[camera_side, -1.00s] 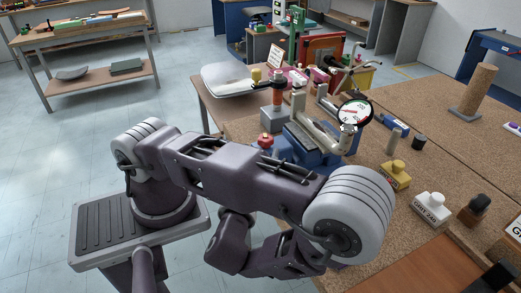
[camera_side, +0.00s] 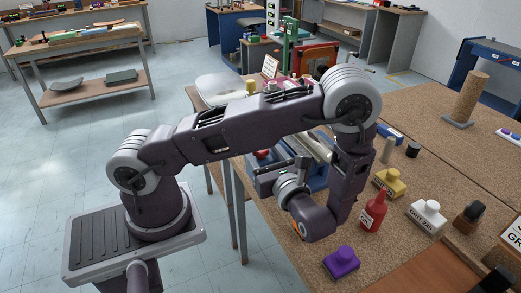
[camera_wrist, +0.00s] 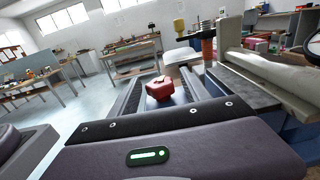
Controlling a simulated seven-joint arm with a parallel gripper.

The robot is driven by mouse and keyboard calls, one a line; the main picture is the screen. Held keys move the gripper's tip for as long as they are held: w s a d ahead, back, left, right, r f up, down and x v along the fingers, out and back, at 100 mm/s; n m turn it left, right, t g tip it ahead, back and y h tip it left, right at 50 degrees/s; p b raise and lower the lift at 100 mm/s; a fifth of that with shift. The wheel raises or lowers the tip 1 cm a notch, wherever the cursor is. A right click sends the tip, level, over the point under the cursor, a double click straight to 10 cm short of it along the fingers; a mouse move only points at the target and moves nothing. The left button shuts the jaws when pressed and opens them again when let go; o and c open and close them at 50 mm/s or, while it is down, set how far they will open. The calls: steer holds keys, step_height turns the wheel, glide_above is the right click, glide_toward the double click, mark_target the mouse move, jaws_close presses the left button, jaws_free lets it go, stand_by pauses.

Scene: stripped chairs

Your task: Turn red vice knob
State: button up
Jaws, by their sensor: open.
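The red vice knob (camera_wrist: 160,89) shows in the middle of the wrist view, between the two grey fingers of my gripper (camera_wrist: 158,79). The fingers are apart, with a visible gap on each side of the knob; I cannot tell whether they are at its height. In the side view, a bit of the red knob (camera_side: 262,154) shows just under my forearm, above my gripper body. The blue vice (camera_side: 318,180) stands at the bench's left edge, largely hidden behind my arm. Its pale jaw part (camera_wrist: 262,65) crosses the upper right of the wrist view.
A red bottle (camera_side: 373,212), a purple-topped block (camera_side: 341,262), a yellow block (camera_side: 389,181) and a white block (camera_side: 426,215) stand on the cork bench (camera_side: 402,250) close to my wrist. A wooden post (camera_side: 467,98) stands farther back. Open floor lies left of the bench.

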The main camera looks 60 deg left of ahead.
steer(key=shift+a, duration=0.15)
jaws_close()
steer(key=shift+t, duration=0.3)
steer(key=shift+m+t+h, duration=0.65)
steer(key=shift+m+t, duration=0.85)
steer(key=shift+t, duration=0.5)
steer(key=shift+m+t+h, duration=0.65)
steer(key=shift+m+t, duration=0.85)
steer(key=shift+t, duration=0.5)
steer(key=shift+t, duration=0.4)
jaws_free()
